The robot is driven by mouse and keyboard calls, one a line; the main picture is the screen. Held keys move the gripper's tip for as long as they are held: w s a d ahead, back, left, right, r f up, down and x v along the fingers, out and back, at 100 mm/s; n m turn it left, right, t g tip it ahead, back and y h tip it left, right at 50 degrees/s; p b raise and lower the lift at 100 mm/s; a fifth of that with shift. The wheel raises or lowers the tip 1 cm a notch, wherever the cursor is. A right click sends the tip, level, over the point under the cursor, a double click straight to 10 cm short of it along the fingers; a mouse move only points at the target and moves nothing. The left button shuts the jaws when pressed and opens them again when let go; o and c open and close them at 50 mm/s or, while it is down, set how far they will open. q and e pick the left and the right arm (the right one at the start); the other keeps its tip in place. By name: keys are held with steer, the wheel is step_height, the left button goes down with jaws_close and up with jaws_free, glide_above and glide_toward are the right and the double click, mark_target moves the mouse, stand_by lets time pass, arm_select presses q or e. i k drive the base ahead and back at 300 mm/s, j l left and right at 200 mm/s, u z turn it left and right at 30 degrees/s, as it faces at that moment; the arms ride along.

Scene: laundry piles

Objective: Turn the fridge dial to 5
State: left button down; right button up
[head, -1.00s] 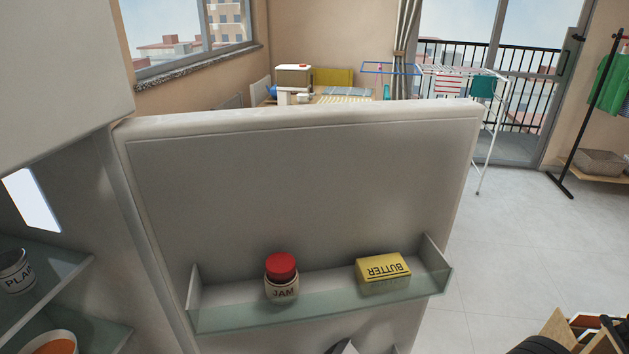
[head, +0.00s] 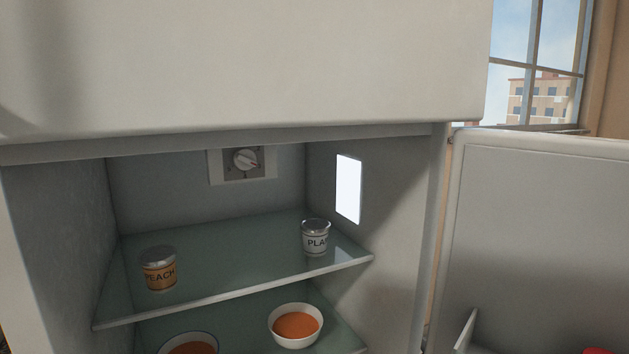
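The fridge dial (head: 245,159) is a round light knob on a pale plate at the upper back wall inside the open fridge. A thin reddish mark shows on its right side, pointing right and slightly down. The numbers around it are too small to read. The fridge door (head: 540,220) stands open to the right. Neither of my grippers shows in the head view.
A glass shelf (head: 215,275) below the dial holds a peach jar (head: 160,270) at left and a plain-labelled jar (head: 315,238) at right. Bowls of orange food (head: 296,325) stand on the shelf below. A lit panel (head: 348,189) is on the right wall. Space before the dial is clear.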

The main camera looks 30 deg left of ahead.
mark_target(245, 159)
steer(key=u, duration=1.2)
